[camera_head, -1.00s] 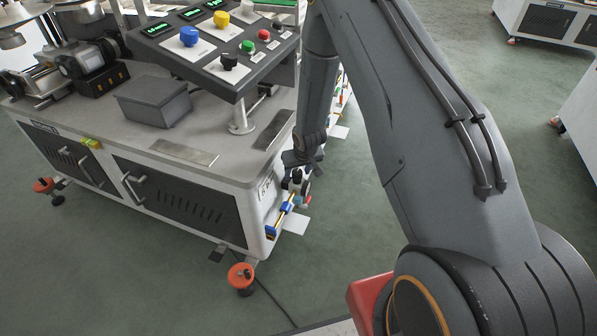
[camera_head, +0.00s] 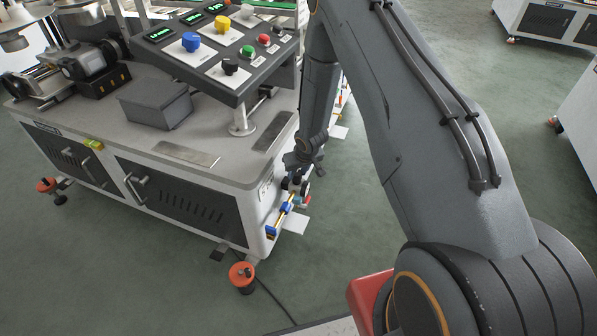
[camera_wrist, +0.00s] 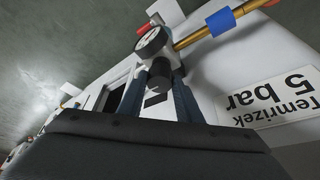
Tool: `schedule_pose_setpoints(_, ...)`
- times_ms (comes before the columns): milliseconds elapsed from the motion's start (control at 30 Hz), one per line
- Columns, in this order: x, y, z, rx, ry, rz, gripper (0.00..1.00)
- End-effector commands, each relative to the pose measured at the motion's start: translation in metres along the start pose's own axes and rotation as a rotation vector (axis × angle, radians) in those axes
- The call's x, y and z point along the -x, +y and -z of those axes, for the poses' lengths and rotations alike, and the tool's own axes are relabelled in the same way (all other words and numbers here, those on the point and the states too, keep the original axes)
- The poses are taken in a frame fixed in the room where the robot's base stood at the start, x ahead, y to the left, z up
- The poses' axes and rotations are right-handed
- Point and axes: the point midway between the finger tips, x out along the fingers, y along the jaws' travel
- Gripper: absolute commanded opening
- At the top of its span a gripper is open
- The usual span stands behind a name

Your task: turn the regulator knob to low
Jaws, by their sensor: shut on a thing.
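The regulator on the machine's end panel has a dark knob (camera_wrist: 157,83) and a round white-faced gauge (camera_wrist: 152,41) just above it in the wrist view. My gripper (camera_wrist: 158,92) is shut on the knob, with one dark finger on each side of it. In the head view my gripper (camera_head: 300,166) reaches down to the regulator (camera_head: 296,184) at the machine's lower right corner. The arm and gripper partly cover it there. The gauge needle and any setting marks on the knob are too small to read.
A brass pipe with a blue fitting (camera_wrist: 221,21) runs right of the gauge. A white label (camera_wrist: 268,100) reading "Temrizek 5 bar" appears upside down. The sloped control console (camera_head: 225,60) overhangs the bench (camera_head: 215,140), left of my arm. An orange-footed leg (camera_head: 242,274) stands below.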

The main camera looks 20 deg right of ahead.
Motion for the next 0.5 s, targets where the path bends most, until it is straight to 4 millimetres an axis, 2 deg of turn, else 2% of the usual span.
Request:
schedule_pose_setpoints(167, 0.0002, -0.0004, 0.0011, 0.003, 0.002, 0.000, 0.09)
schedule_pose_setpoints(200, 0.0003, -0.0004, 0.0011, 0.003, 0.002, 0.000, 0.37)
schedule_pose_setpoints(300, 0.0002, -0.0003, 0.0009, 0.002, 0.002, 0.000, 0.50)
schedule_pose_setpoints(500, 0.0001, 0.0001, 0.0004, 0.001, 0.001, 0.000, 0.50)
